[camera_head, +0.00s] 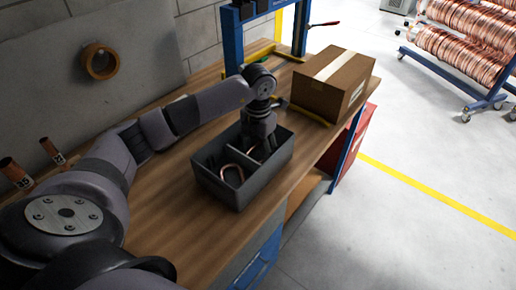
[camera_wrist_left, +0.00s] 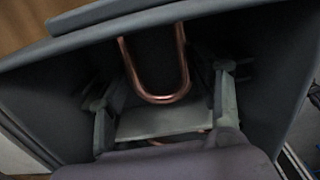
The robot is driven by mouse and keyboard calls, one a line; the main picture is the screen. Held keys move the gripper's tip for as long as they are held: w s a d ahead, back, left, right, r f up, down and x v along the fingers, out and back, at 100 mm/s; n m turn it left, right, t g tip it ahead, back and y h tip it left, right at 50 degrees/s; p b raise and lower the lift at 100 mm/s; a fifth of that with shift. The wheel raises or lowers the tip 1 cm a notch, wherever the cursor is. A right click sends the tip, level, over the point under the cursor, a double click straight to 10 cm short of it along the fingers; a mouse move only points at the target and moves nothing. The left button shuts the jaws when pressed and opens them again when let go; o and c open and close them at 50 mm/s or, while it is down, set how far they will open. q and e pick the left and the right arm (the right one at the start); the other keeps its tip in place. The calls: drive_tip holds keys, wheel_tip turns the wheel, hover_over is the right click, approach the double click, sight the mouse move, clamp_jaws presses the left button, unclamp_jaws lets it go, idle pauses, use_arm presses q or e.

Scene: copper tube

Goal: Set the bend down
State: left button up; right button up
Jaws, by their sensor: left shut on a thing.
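A dark grey divided bin (camera_head: 222,196) stands on the wooden bench. A copper U-shaped bend (camera_head: 233,172) lies in its near-left compartment; it also shows beyond the divider (camera_wrist_left: 165,121) in the left wrist view (camera_wrist_left: 160,97). My left gripper (camera_head: 255,148) reaches down into the far-right compartment. In the left wrist view its two fingers (camera_wrist_left: 165,115) stand apart. It is shut on another copper bend (camera_wrist_left: 165,143), of which only a sliver shows; the gripper body hides the rest. My right gripper is not in view.
A taped cardboard box (camera_head: 333,84) stands on the bench behind the bin, right of a blue frame (camera_head: 233,42).

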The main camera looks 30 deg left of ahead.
use_arm(q)
drive_tip(key=o, duration=0.9)
drive_tip(key=shift+r, duration=0.4)
wheel_tip(320, 180, up, 12)
drive_tip(key=b, duration=0.1)
drive_tip(key=shift+f+b, duration=0.25)
drive_tip(key=shift+b, duration=0.05)
drive_tip(key=shift+f, duration=0.1)
